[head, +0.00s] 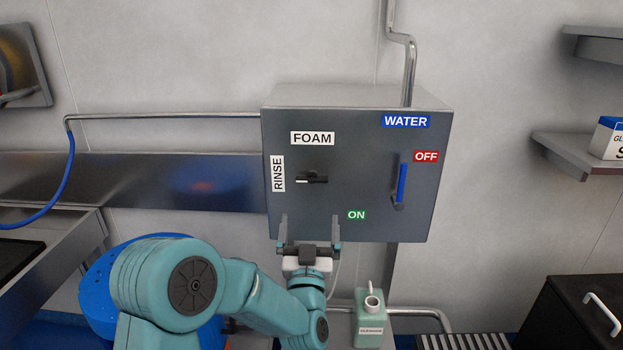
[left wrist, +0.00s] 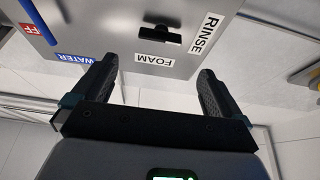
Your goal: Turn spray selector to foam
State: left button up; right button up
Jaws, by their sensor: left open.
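The spray selector (head: 313,178) is a small black knob on the front of a grey wall box (head: 350,125). Its bar lies level, with a white mark at its left end towards the RINSE label (head: 278,174). The FOAM label (head: 312,138) is above it. My left gripper (head: 309,220) is open and empty, just below the selector and apart from it, fingers pointing up at the box. In the left wrist view the selector (left wrist: 160,36) shows upside down, beyond the gap between the open fingers (left wrist: 157,70). My right gripper is not in view.
A blue water lever (head: 402,183) stands upright right of the selector, near the OFF label (head: 426,156); the ON label (head: 356,215) is lower left of it. A green bottle (head: 370,320) stands below the box. A blue tub (head: 95,285) is behind my arm.

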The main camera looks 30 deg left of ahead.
aim_at(312, 183)
pick_arm(q)
jog(key=p+x, duration=0.3)
jog(key=x, duration=0.7)
jog(key=shift+w+a+p, duration=0.1)
jog(key=shift+a+p, duration=0.05)
jog(key=shift+p, duration=0.25)
jog(key=shift+w+a, duration=0.2)
jog(key=shift+w, duration=0.15)
jog(key=shift+s+r, duration=0.15)
jog(key=shift+r, duration=0.05)
jog(key=shift+w+f, duration=0.1)
jog(key=shift+w, duration=0.1)
jog(key=c, duration=0.6)
jog(key=shift+c, duration=1.4)
